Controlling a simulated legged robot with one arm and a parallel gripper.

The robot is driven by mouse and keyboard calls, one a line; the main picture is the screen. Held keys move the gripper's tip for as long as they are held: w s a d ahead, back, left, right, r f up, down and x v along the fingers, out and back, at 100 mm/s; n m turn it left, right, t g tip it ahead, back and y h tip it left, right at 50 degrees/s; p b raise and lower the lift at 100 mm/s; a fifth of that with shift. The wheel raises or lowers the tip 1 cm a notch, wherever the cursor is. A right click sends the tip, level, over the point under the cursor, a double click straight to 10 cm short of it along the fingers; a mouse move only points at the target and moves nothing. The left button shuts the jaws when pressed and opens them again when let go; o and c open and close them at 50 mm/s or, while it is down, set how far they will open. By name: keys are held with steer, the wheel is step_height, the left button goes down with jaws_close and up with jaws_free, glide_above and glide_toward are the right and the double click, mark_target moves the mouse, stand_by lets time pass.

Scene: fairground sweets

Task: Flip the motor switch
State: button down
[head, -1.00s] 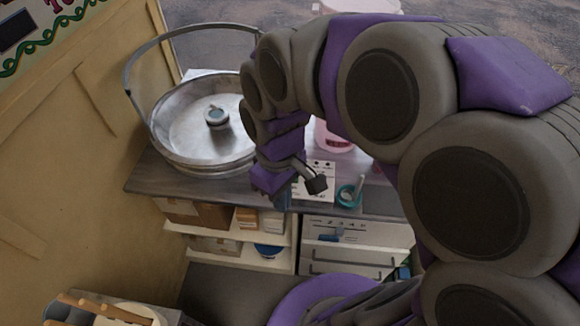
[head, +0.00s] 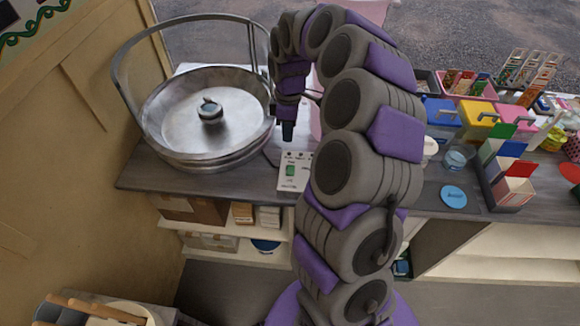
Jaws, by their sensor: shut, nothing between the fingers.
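A small white control panel (head: 292,183) with printed labels and several dark knobs or dots lies at the front of the counter, right of the metal bowl. A green switch (head: 290,170) sits on this panel. Which way the switch is tipped is too small to tell. My gripper (head: 288,138) points down just above the panel's back edge, with its dark fingers shut and empty. It appears apart from the switch. My arm hides what is to the right of the panel.
A large round metal bowl (head: 160,118) with a hub (head: 210,111) and a raised hoop stands left of my gripper. Coloured bins, including a yellow one (head: 480,115), and a blue disc (head: 453,197) are on the right counter. Shelves with boxes are below.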

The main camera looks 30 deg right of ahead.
mark_target(290, 173)
steer(key=shift+w+d+f, duration=0.25)
steer(key=shift+d+f, duration=0.2)
steer(key=shift+d, duration=0.2)
steer(key=f+b, duration=0.1)
steer(key=f, duration=0.3)
steer(key=s+f+b, duration=0.1)
steer(key=f, duration=0.4)
steer(key=a+f+b, duration=0.1)
steer(key=f, duration=0.4)
steer(key=shift+s+b, duration=0.25)
steer(key=shift+b, duration=0.1)
steer(key=shift+w+d+r+p, duration=0.2)
steer(key=shift+w+d+p, duration=0.2)
steer(key=shift+w+p, duration=0.3)
steer(key=shift+r, duration=0.1)
